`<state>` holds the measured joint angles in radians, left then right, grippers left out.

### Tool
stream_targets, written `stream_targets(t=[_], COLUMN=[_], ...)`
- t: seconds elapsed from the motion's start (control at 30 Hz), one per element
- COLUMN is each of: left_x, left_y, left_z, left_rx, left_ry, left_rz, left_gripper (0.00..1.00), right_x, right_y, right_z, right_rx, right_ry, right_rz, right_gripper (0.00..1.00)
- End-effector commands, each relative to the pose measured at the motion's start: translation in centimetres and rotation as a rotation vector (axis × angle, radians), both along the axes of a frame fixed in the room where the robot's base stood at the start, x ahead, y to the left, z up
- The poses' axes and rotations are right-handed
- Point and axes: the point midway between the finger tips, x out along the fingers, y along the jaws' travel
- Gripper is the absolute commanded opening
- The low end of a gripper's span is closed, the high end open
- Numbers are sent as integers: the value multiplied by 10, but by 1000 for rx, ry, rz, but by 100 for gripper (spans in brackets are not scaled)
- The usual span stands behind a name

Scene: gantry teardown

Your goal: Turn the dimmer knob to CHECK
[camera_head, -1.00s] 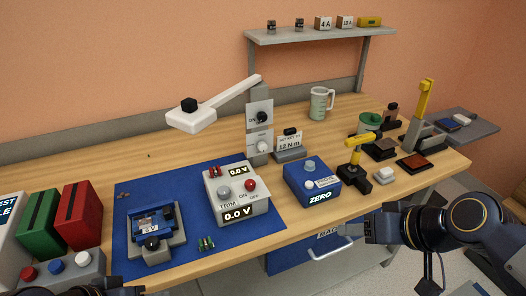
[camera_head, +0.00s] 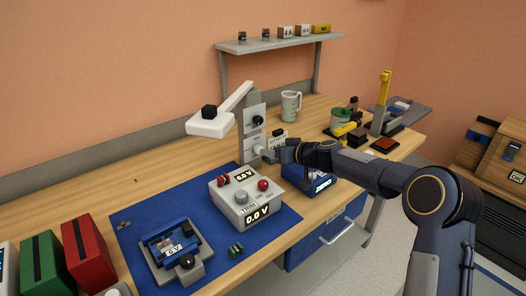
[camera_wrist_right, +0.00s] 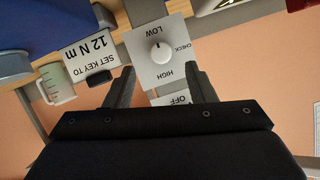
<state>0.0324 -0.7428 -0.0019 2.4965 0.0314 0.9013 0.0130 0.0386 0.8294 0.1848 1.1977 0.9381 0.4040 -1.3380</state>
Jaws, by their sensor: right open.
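The dimmer knob (camera_wrist_right: 162,53) is a round pale knob on a grey plate (camera_wrist_right: 148,75) marked LOW, CHECK and HIGH, which appears upside down in the right wrist view. Its small mark seems to point toward LOW. In the head view the plate (camera_head: 252,143) is on the grey post, below another switch plate. My right gripper (camera_wrist_right: 159,84) is open and empty, its fingers on either side of the dimmer plate in the picture, apart from the knob. In the head view this gripper (camera_head: 268,154) is beside the post, covering part of that area. My left gripper is not in view.
A white lamp arm (camera_head: 212,123) juts left from the post. The grey meter box (camera_head: 244,212) stands on the blue mat in front of it. The blue ZERO box (camera_head: 322,188) is under my right forearm. A SET KEY TO 12 N m sign (camera_wrist_right: 90,50) is close to the plate.

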Motion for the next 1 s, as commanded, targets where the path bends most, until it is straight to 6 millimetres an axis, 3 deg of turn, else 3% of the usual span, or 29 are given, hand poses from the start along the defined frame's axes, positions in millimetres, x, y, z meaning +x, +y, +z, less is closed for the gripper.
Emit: stream_targets(t=[0.3, 0.7, 1.0], left_x=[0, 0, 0], left_y=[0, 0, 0], left_z=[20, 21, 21], left_rx=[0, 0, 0], left_ry=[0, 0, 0], left_rz=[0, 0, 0], left_gripper=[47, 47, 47], right_x=[32, 38, 38], right_y=[30, 36, 36], right_z=[-16, -21, -21], right_rx=[-1, -1, -1], right_ry=[2, 2, 2], right_rz=[2, 1, 1], right_gripper=[50, 50, 11])
